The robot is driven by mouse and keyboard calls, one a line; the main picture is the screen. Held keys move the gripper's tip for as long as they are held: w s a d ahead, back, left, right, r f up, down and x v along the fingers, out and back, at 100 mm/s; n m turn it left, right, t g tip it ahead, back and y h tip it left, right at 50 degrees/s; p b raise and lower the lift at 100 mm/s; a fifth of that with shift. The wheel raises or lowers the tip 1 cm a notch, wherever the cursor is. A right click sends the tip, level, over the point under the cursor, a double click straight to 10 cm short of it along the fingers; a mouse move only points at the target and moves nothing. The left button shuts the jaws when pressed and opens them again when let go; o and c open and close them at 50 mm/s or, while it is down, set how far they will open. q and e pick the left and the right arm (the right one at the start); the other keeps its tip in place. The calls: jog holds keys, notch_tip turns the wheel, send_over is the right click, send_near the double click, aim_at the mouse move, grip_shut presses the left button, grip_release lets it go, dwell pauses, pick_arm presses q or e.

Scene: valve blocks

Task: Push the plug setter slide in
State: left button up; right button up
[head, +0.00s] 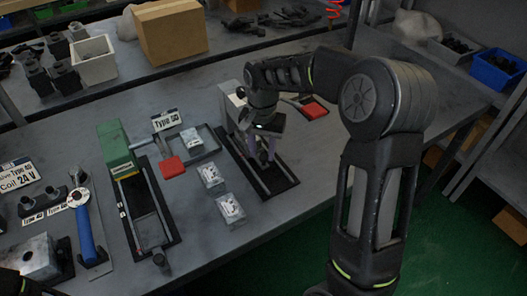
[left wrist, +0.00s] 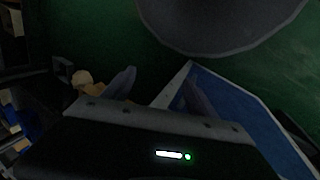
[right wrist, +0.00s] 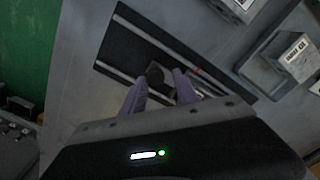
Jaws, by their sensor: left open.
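The right-hand device is a grey-white block (head: 231,108) on a black base with two pale rails (head: 282,180). I take it as the plug setter; I cannot read a label on it. My right gripper (head: 268,156) points down over these rails and hides part of the slide. In the right wrist view its purple fingers (right wrist: 159,76) stand apart, with a dark round knob (right wrist: 155,73) by their tips and a grey slide part behind. Whether they grip it is unclear. My left gripper (left wrist: 160,78) is open and empty, away from the bench.
A green device (head: 116,147) with its own rails stands to the left. Two grey blocks (head: 211,175) (head: 230,207) lie between the devices. A red block (head: 173,166) and a tray (head: 190,150) lie behind them. A blue-handled tool (head: 85,232) is at far left.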

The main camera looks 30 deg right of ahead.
jog(key=shift+o, duration=0.7)
jog(key=shift+s, duration=0.1)
jog(key=shift+r, duration=3.9)
